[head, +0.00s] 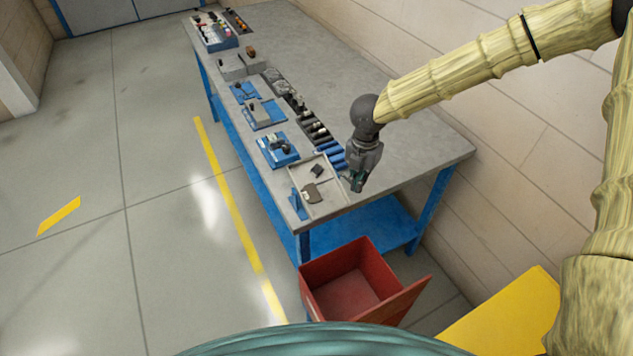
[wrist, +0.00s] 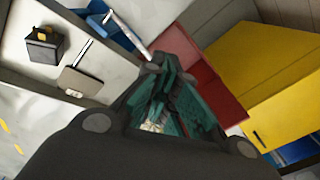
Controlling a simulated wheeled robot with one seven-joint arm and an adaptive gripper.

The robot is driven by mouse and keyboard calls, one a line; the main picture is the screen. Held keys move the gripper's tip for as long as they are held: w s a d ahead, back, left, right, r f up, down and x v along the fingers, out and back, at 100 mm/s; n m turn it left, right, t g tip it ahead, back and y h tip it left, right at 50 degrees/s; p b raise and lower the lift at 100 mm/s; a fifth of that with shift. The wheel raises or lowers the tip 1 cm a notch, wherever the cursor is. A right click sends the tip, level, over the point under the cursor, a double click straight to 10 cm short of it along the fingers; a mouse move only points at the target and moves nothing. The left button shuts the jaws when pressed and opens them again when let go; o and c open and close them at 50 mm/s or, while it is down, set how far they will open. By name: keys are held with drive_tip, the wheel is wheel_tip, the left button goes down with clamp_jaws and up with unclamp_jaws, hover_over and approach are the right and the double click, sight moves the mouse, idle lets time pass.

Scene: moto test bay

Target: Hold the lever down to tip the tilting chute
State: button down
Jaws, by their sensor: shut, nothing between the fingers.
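A pale shallow tray (head: 329,208) with a raised rim sits at the near end of the workbench. It may be the tilting chute, but I cannot tell for sure. It looks level and holds a small dark block (head: 317,170) and a brownish-grey flat piece (head: 311,193). In the wrist view the block (wrist: 44,46) and the flat piece (wrist: 83,82) show at the left. My gripper (head: 357,182) is shut and empty, above or just beside the tray's right edge. Its teal fingers (wrist: 166,75) point toward the bench's end.
An open red bin (head: 350,290) stands on the floor below the bench's near end. A yellow cabinet (head: 505,318) stands right of it. Blue-based fixtures (head: 277,149) line the bench's left edge, with dark racks beside them. The bench top (head: 415,140) right of my gripper is clear.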

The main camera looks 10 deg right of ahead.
drive_tip(key=shift+s+d+f, duration=0.1)
drive_tip(key=shift+s+f, duration=0.1)
drive_tip(key=shift+f, duration=0.9)
idle(0.6)
drive_tip(key=shift+r, duration=0.1)
drive_tip(key=shift+r+p, duration=3.35)
drive_tip(key=shift+r, duration=1.15)
drive_tip(key=shift+f, duration=0.1)
